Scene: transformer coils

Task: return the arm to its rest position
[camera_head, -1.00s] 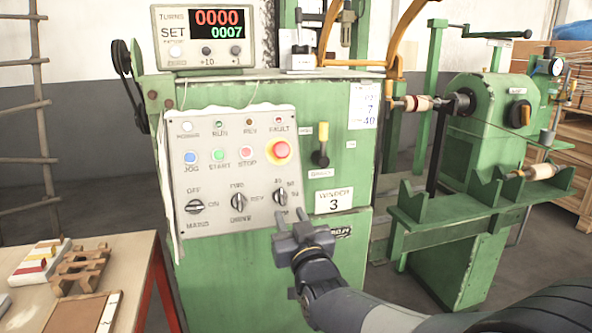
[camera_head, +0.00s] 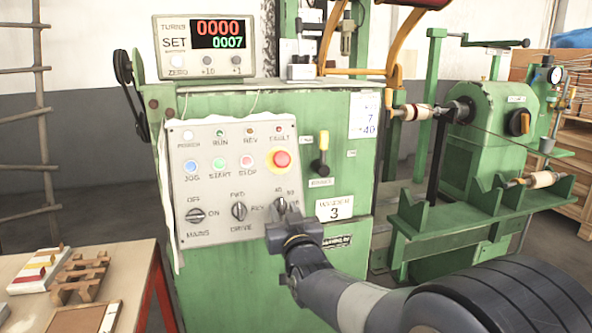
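My gripper (camera_head: 283,211) is in front of the lower right corner of the control panel (camera_head: 222,224), in the lower middle of the view. It is dark grey, its fingers point up, and they look apart with nothing between them. The fingertips overlap the right rotary switch (camera_head: 280,204) in the picture; I cannot tell whether they touch it. My arm (camera_head: 365,304) reaches in from the lower right.
The green winding machine (camera_head: 255,290) fills the middle. A counter box (camera_head: 205,66) on top reads 0000 and 0007. A table (camera_head: 140,262) with wooden pieces (camera_head: 82,272) stands at lower left. A green shelf (camera_head: 470,222) holding a spool (camera_head: 541,180) is at right.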

